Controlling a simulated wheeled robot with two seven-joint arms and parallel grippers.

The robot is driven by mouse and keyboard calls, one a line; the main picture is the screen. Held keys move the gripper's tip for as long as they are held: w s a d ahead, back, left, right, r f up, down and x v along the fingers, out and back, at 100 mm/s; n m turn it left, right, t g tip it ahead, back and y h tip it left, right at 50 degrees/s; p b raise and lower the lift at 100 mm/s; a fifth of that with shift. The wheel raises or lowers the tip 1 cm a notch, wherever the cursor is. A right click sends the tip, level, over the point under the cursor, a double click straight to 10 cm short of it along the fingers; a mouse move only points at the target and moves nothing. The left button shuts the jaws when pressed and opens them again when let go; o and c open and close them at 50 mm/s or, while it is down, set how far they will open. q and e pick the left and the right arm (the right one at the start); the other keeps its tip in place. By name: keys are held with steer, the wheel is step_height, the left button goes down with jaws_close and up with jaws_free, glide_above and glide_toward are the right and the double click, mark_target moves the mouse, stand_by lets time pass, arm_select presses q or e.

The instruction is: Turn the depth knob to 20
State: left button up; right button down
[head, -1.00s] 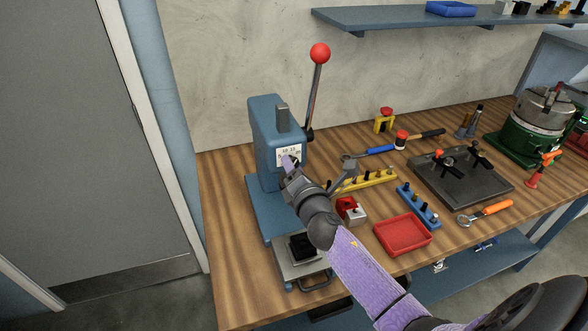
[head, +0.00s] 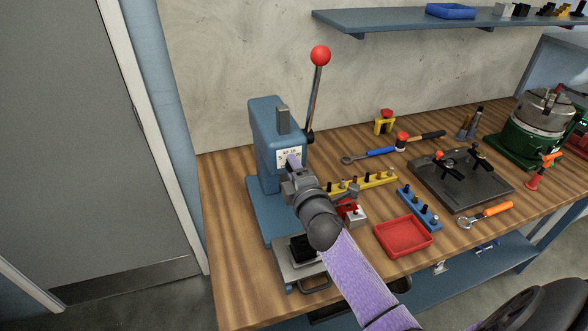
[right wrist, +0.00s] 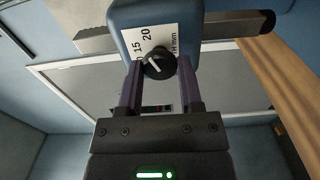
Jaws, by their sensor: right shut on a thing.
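The blue press (head: 263,122) stands upright at the left end of the bench, with a white scale plate (head: 289,154) on its front. In the right wrist view the black depth knob (right wrist: 159,62) sits on the scale plate (right wrist: 148,38), where 15, 20 and "mm" can be read. A white pointer mark on the knob slants toward the upper left, on the side of the 15 and 20 figures; its exact reading is unclear. My right gripper (right wrist: 160,76) is shut on the knob, one finger on each side. In the head view my right gripper (head: 292,165) hides the knob. My left gripper is out of view.
A red-balled lever (head: 319,56) rises from the press's right side. A yellow strip (head: 364,183), a blue strip (head: 418,208) and a red tray (head: 403,236) lie to the right of my right arm. A dark fixture plate (head: 460,180) is farther right.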

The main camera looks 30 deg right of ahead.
stand_by(0.5)
steer(key=shift+c, duration=1.3)
jaws_free()
steer(key=v, duration=1)
